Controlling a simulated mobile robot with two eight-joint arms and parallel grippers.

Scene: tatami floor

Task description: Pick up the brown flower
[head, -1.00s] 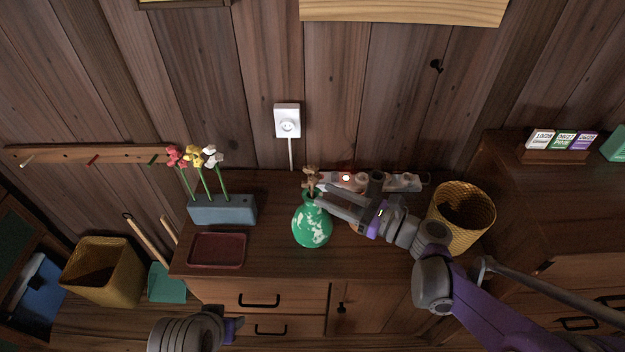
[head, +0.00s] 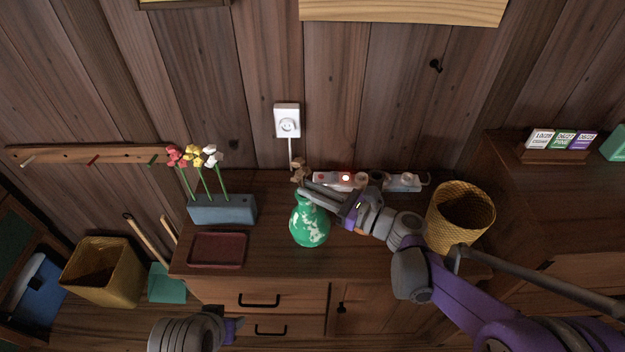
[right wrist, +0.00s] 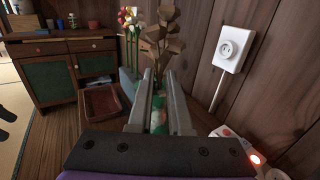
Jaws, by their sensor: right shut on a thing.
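The brown flower (head: 299,171) stands above the mouth of the green and white vase (head: 310,222) on the cabinet top. My right gripper (head: 308,189) reaches in from the right at the vase's mouth and is shut on the flower's stem. In the right wrist view the brown flower (right wrist: 161,36) rises between the two fingers, with the vase (right wrist: 158,112) behind and below. Whether the stem's lower end is still inside the vase is hidden. Part of my left gripper (head: 232,328) shows at the bottom, away from the flower; its fingertips are not clear.
A blue-grey block (head: 222,210) with red, yellow and white flowers stands left. A dark red tray (head: 217,250) lies before it. A power strip (head: 405,181) with a red light lies behind my right gripper. A yellow woven basket (head: 461,222) stands right. The wall is close behind.

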